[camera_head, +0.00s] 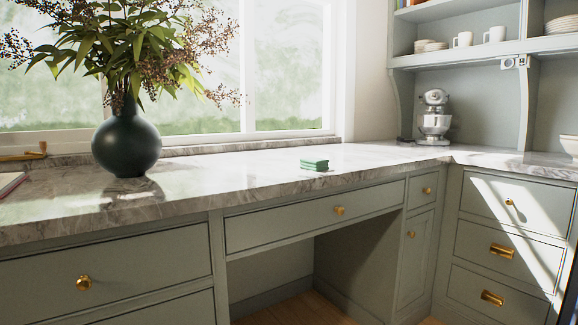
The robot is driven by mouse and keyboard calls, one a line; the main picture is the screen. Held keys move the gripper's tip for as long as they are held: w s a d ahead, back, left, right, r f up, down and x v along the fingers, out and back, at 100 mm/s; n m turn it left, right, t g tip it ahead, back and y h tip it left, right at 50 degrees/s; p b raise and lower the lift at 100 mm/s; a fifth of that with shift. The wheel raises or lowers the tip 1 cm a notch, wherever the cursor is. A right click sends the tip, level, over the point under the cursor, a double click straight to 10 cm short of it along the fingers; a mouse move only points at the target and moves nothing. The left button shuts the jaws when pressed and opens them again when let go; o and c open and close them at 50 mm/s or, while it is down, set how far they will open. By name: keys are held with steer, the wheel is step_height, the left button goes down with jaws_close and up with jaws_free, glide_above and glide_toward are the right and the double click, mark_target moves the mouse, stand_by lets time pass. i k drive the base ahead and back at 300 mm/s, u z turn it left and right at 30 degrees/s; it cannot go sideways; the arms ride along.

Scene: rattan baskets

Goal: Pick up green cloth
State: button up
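The green cloth (314,164) is a small folded stack lying flat on the marble counter (235,172). It sits near the counter's front edge, right of the picture's middle, above the open knee space. Nothing touches or covers it. My gripper does not show in the head view.
A dark round vase (127,146) with leafy branches stands on the counter at left. A stand mixer (434,118) stands in the far right corner. The counter around the cloth is clear. Drawers with brass knobs (339,211) are closed below. Shelves (470,47) hold mugs and plates.

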mark_target(313, 164)
steer(key=u, duration=0.4)
steer(key=i, duration=1.05)
steer(key=z, duration=0.5)
